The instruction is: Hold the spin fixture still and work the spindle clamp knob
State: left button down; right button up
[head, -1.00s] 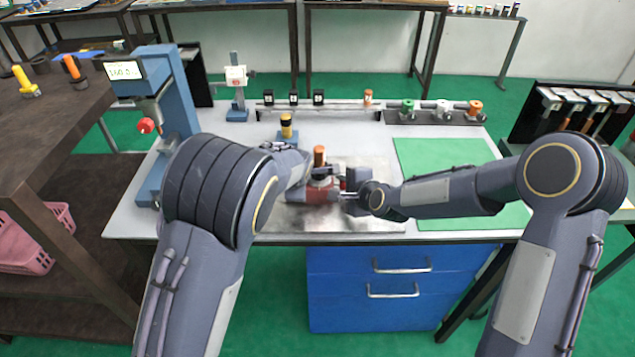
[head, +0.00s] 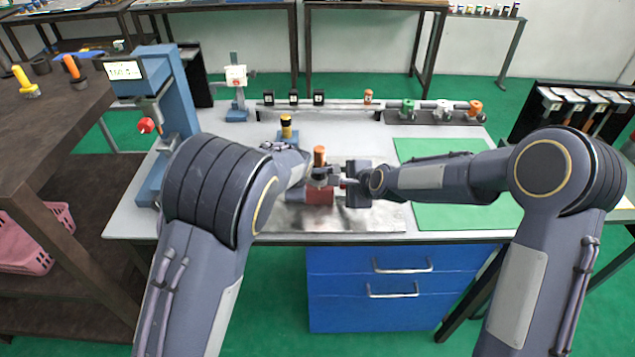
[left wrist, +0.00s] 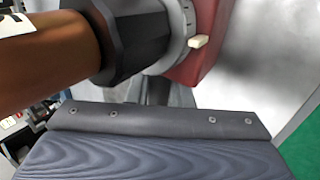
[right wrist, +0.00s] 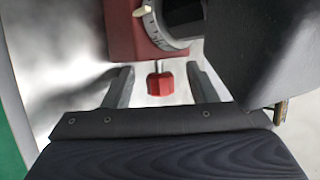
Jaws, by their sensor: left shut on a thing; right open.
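The spin fixture's red body (head: 319,194) sits on the metal plate, with an orange-brown cylinder (head: 319,156) upright on top. My left gripper (left wrist: 160,88) is shut at the black collar (left wrist: 130,38) below that cylinder; its fingertips are mostly hidden. A graduated ring (left wrist: 182,22) and a cream pointer (left wrist: 199,41) lie between collar and red body. The red clamp knob (right wrist: 160,83) sticks out on a short stem from the fixture's side. My right gripper (right wrist: 160,72) is open, one finger on each side of the knob, with gaps visible at both sides.
My left gripper's dark body (right wrist: 268,50) is close to the right gripper's finger. A black-and-yellow piece (head: 286,127) stands on a blue base behind the fixture. A blue press (head: 172,100) stands at left. The green mat (head: 465,205) at right is clear.

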jog(key=g, duration=0.3)
jog(key=shift+w+r+m, duration=0.2)
jog(key=shift+w+m, duration=0.1)
jog(key=shift+w, duration=0.05)
jog(key=v, duration=1.2)
jog(key=s+d+r+n, duration=0.2)
jog(key=s+d+n, duration=0.2)
jog(key=s, duration=0.7)
jog(key=s+d+r+n, duration=0.2)
jog(key=s+d+n, duration=0.3)
jog(key=s, duration=0.5)
jog(key=shift+s+r+n, duration=0.15)
jog(key=shift+s+n, duration=0.15)
jog(key=shift+s, duration=0.05)
jog(key=shift+w, duration=0.15)
